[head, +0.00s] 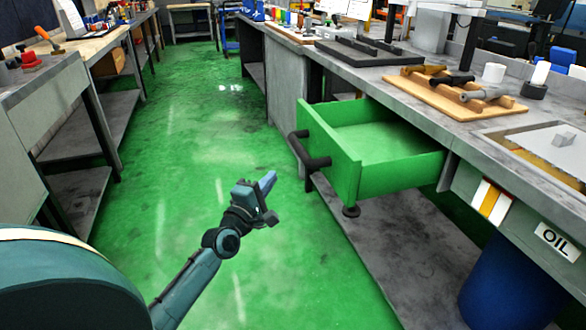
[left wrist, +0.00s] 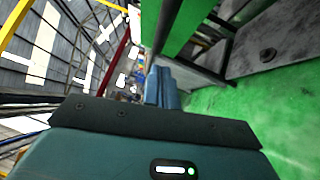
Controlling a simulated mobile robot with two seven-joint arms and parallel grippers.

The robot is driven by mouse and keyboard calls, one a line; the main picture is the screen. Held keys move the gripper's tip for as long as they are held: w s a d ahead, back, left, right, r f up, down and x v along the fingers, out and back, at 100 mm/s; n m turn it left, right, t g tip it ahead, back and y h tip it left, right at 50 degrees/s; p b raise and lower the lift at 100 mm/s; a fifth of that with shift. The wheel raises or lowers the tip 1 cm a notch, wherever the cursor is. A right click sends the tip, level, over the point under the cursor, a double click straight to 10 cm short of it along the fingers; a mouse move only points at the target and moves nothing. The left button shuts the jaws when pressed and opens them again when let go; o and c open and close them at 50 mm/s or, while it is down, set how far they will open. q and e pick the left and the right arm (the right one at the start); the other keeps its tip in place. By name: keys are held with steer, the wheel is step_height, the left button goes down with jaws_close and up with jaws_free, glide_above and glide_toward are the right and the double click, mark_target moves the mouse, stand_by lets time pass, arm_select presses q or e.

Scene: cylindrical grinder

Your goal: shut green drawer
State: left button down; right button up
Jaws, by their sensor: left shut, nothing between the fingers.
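The green drawer (head: 333,150) is pulled well out from under the right-hand workbench in the head view. Its inside is empty where I can see it. A black bar handle (head: 310,150) is on its front panel. My left gripper (head: 268,181) is shut and empty, to the left of the drawer front and apart from the handle. In the left wrist view the shut fingers (left wrist: 162,88) point away from the camera, with a green surface at the upper right that may be the drawer. My right gripper is not in view.
The right workbench (head: 385,83) carries a wooden board (head: 455,92) with tools and a dark plate (head: 365,52). A lower shelf (head: 385,255) and a blue bin (head: 510,285) are below. Another bench (head: 45,75) stands left. The green floor between is clear.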

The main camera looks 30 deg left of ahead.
arm_select(q)
steer(key=w+d+r, duration=0.1)
steer(key=w+d, duration=0.1)
steer(key=w, duration=0.5)
steer(key=shift+d, duration=0.15)
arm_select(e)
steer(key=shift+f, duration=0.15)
arm_select(q)
steer(key=shift+r, duration=0.1)
